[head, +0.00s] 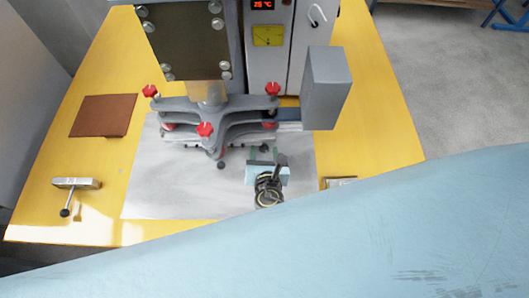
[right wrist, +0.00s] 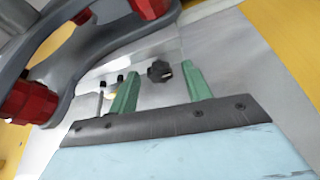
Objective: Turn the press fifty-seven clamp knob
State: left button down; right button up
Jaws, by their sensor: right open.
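A black lobed knob (head: 263,148) sits low at the front of the grey press (head: 270,60). In the right wrist view, the black knob (right wrist: 160,71) shows just beyond and between the green fingertips, with no contact visible. My right gripper (head: 267,154) is open with nothing held, reaching toward the press base. Several red knobs sit on the grey spider-shaped clamp frame (head: 210,108); one red knob (head: 205,129) is at its front. The right wrist view shows a red knob (right wrist: 30,100) close at the left. My left gripper is not in view.
The grey clamp arms overhang left of my right gripper. A grey box (head: 326,88) juts out at the press's right. A brown square plate (head: 103,115) and a metal tool with a black-ended handle (head: 76,184) lie on the yellow table (head: 375,130). My light-blue arm covers the lower right.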

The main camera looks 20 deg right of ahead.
jog(key=shift+c, duration=0.3)
jog(key=c, duration=0.9)
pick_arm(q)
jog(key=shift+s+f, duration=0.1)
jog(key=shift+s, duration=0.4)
